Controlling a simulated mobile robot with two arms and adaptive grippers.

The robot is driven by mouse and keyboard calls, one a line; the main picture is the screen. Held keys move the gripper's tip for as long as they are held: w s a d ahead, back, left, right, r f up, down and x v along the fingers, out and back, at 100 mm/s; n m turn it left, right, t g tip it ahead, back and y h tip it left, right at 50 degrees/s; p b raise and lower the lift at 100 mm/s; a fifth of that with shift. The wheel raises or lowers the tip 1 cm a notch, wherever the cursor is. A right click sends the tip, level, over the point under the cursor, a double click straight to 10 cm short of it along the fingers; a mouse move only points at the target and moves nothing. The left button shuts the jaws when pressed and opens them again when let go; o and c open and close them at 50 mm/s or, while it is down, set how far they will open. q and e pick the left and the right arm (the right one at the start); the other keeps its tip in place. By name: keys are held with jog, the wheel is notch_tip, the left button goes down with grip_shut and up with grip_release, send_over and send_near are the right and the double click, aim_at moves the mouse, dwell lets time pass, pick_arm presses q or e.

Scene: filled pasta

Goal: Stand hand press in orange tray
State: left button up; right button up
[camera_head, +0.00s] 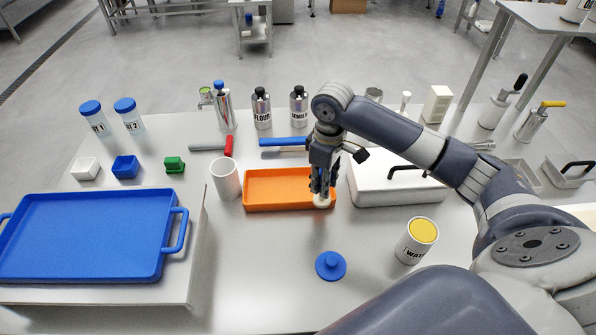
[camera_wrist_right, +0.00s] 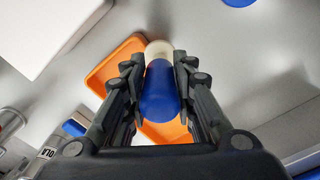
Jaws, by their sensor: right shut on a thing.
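The orange tray (camera_head: 262,207) lies on the table in the middle of the head view. My right gripper (camera_head: 323,187) is over the tray's right end, pointing down. It is shut on the hand press, whose pale base (camera_head: 321,202) shows below the fingers, at the tray's front right corner. In the right wrist view the press's blue handle (camera_wrist_right: 161,95) is between my fingers (camera_wrist_right: 160,75), with the pale end beyond them, and the orange tray (camera_wrist_right: 106,68) is behind it. I cannot tell whether the base touches the tray floor. My left gripper is not in view.
A white lidded box (camera_head: 390,192) stands close right of the tray, and a white cup (camera_head: 226,180) close left. A blue lid (camera_head: 331,265) and a yellow-topped container (camera_head: 416,242) are in front. A blue tray (camera_head: 90,235) lies at the left.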

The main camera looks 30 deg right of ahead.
jog(key=w+f, duration=0.1)
jog(key=w, duration=0.2)
jog(key=w+a+f+p, duration=0.1)
jog(key=w, duration=0.2)
jog(key=w+f+p, duration=0.1)
jog(key=w, duration=0.2)
jog(key=shift+a+f, duration=0.25)
jog(key=shift+a, duration=0.1)
jog(key=shift+w+f, duration=0.1)
jog(key=shift+f, duration=0.35)
jog(key=o, duration=0.9)
jog(key=shift+f, duration=0.15)
